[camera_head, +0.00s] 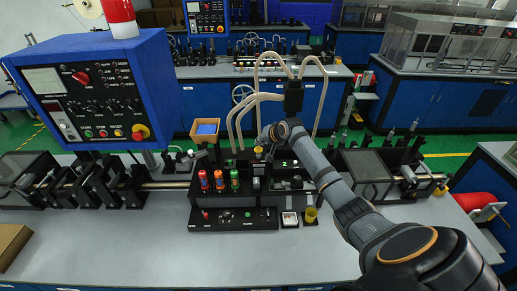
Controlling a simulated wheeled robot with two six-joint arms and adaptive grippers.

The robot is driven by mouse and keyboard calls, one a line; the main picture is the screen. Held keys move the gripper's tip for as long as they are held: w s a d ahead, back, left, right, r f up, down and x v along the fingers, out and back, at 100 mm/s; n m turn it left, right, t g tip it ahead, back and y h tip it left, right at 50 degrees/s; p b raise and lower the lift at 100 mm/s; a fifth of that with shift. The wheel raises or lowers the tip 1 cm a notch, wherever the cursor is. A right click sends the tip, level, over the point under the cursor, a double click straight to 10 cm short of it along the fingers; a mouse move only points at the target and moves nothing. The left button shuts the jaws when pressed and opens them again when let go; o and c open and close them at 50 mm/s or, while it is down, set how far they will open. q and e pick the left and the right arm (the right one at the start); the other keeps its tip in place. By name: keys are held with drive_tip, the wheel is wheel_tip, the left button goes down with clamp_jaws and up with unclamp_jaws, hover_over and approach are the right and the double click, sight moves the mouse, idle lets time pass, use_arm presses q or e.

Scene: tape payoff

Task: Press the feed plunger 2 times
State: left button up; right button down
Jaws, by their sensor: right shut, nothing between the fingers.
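My right arm reaches in from the lower right. My right gripper (266,149) is shut and empty, close to the yellow-topped part; contact cannot be told. My left gripper is not in view.
A blue control box (95,90) hangs at the left. Pale curved hoses (238,112) rise behind the station. The grey bench front (130,250) is mostly clear.

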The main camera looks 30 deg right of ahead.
sight(260, 149)
drive_tip(key=shift+r, duration=0.1)
drive_tip(key=shift+r, duration=2.45)
